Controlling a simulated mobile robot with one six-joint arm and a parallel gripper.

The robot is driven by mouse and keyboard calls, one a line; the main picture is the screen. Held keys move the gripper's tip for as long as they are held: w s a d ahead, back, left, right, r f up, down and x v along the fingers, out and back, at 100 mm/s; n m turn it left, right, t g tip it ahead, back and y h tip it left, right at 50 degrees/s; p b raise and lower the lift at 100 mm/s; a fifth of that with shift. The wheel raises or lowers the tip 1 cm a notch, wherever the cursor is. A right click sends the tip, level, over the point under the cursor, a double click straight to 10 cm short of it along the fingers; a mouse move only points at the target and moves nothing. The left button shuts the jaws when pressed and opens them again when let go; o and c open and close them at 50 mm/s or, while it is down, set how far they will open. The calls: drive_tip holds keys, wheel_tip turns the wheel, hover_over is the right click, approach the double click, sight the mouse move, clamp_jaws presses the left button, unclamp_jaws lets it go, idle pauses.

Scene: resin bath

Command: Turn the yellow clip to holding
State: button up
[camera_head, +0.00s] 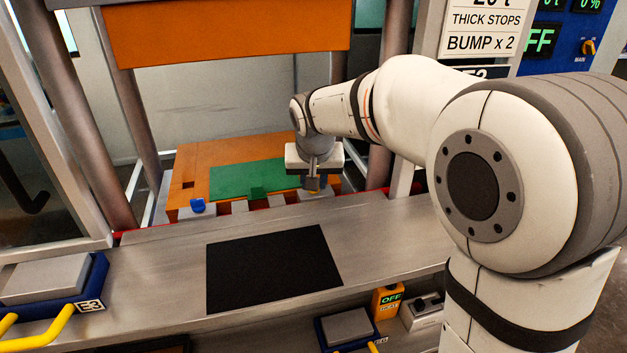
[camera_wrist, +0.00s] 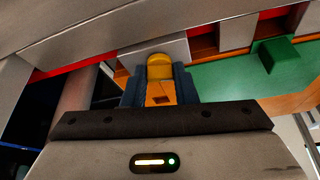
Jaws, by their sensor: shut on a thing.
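The yellow clip (camera_wrist: 160,68) shows in the wrist view as a rounded yellow piece against a grey block. My gripper (camera_wrist: 159,86) has its two dark blue fingers on either side of it, shut on it. In the head view my gripper (camera_head: 313,187) points down at the right front corner of the orange press bed, and only a small bit of yellow shows beneath it. A blue clip (camera_head: 197,206) sits at the left front corner of the bed. The yellow clip's exact turn is hard to tell, as the fingers hide its sides.
A green plate (camera_head: 235,180) with a raised green tab (camera_head: 258,192) lies on the orange bed (camera_head: 190,160), above several grey blocks along the front edge. A steel shelf with a black mat (camera_head: 272,268) lies in front. Press columns (camera_head: 85,130) stand at the sides.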

drive_tip(key=shift+w+r+n+y, duration=0.1)
drive_tip(key=shift+n+y, duration=0.4)
drive_tip(key=shift+n, duration=0.7)
drive_tip(key=o, duration=1)
drive_tip(key=v, duration=0.7)
drive_tip(key=shift+d+r, duration=0.15)
drive_tip(key=shift+r, duration=0.2)
